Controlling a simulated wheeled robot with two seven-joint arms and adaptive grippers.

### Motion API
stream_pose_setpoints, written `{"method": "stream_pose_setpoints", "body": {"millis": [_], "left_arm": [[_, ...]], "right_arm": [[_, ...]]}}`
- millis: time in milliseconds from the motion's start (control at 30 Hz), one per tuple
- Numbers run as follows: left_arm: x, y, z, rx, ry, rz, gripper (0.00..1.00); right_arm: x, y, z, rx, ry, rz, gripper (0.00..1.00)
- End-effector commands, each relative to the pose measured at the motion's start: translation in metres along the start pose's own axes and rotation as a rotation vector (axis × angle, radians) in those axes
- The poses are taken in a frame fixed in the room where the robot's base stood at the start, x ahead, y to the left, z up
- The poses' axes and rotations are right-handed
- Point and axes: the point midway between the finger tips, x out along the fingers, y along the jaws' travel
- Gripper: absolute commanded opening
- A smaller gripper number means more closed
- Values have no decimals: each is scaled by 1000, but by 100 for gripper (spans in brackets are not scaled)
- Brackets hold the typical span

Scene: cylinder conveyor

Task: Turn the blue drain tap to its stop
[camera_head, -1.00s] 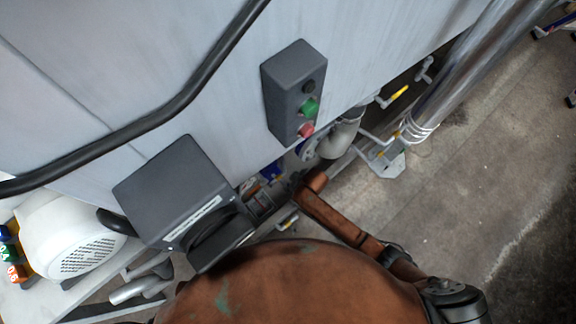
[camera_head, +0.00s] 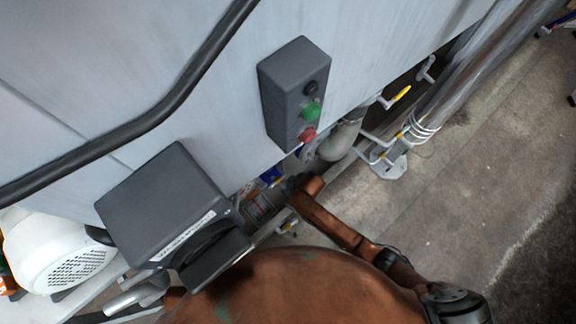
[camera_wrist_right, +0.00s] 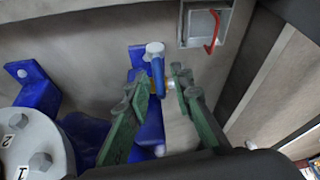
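In the right wrist view, a blue lever (camera_wrist_right: 158,76) with a pale bolt head at its top, which looks like the drain tap, stands near the middle. My right gripper (camera_wrist_right: 160,88) is open, with one green finger left of the lever and one right. Whether either finger touches it I cannot tell. In the head view my brown right arm reaches into the gap below the grey panel; its gripper end is mostly hidden there, and the tap cannot be made out clearly. My left gripper is not in view.
Blue brackets (camera_wrist_right: 37,88) and a bolted white flange (camera_wrist_right: 38,150) stand left of the gripper. A red-handled part (camera_wrist_right: 213,32) is at upper right. In the head view, a button box (camera_head: 294,92), a dark box (camera_head: 163,205) and pipes with yellow-handled valves (camera_head: 402,94) surround the arm.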

Motion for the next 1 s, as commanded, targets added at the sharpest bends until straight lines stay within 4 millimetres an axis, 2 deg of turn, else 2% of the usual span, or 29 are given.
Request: {"method": "stream_pose_setpoints", "body": {"millis": [300,1000], "left_arm": [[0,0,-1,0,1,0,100],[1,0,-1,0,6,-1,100]], "right_arm": [[0,0,0,0,0,0,0],[-1,-1,0,-7,-5,15,0]]}}
